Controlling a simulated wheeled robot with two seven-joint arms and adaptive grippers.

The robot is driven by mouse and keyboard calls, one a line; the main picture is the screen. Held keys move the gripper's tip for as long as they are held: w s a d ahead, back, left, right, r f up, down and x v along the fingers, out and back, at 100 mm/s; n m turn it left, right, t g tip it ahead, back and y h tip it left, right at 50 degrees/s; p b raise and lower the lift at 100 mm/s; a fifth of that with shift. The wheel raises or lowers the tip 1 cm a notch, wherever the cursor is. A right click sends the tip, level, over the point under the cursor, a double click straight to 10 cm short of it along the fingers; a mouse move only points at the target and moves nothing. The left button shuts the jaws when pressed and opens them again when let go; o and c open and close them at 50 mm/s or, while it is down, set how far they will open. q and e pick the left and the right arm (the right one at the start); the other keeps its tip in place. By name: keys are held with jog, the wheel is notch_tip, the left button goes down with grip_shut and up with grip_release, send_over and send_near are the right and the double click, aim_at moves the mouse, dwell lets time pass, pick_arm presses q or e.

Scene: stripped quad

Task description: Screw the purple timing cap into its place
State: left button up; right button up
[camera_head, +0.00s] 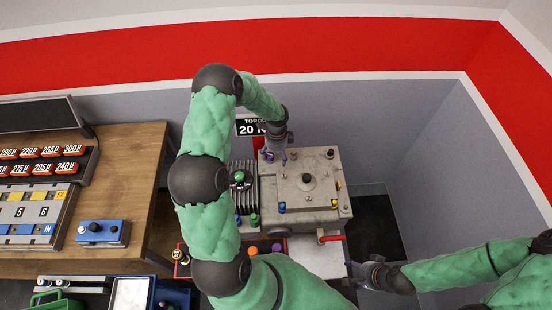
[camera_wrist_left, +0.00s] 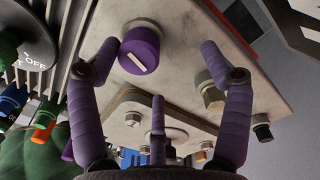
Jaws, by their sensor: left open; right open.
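The purple timing cap (camera_wrist_left: 140,52), with a pale slot across its face, sits on a round metal boss on the engine cover. In the head view the cap (camera_head: 268,155) is small, at the block's back left corner. My left gripper (camera_head: 277,152) is over that corner; in the left wrist view its purple fingers (camera_wrist_left: 159,50) are spread open. The cap lies between them, closer to the left finger; whether that finger touches it I cannot tell. How deep the cap sits is unclear. My right gripper (camera_head: 367,274) is open and empty, right of the block's front.
The engine block (camera_head: 322,187) carries several bolts and a raised central plate. A finned part (camera_head: 243,195) with green knobs stands to its left. A red tray (camera_head: 180,254) with coloured caps is in front. A wooden bench (camera_head: 135,170) stands left, and a torque display (camera_head: 248,128) behind.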

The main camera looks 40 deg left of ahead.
pick_arm(q)
jog(key=w+a+n+b, duration=0.1)
jog(key=a+n, duration=0.2)
jog(key=shift+w+r+b, duration=0.2)
jog(key=shift+w+b, duration=0.2)
jog(key=shift+c, duration=1)
jog(key=shift+a+f+n+b, duration=0.2)
jog(key=shift+n+b, duration=0.3)
jog(key=shift+n, duration=0.4)
jog(key=shift+r+n, duration=0.1)
jog(key=shift+n, duration=0.2)
pick_arm(e)
jog(key=x, duration=0.3)
jog(key=shift+a+f, duration=0.1)
jog(key=shift+f, duration=0.3)
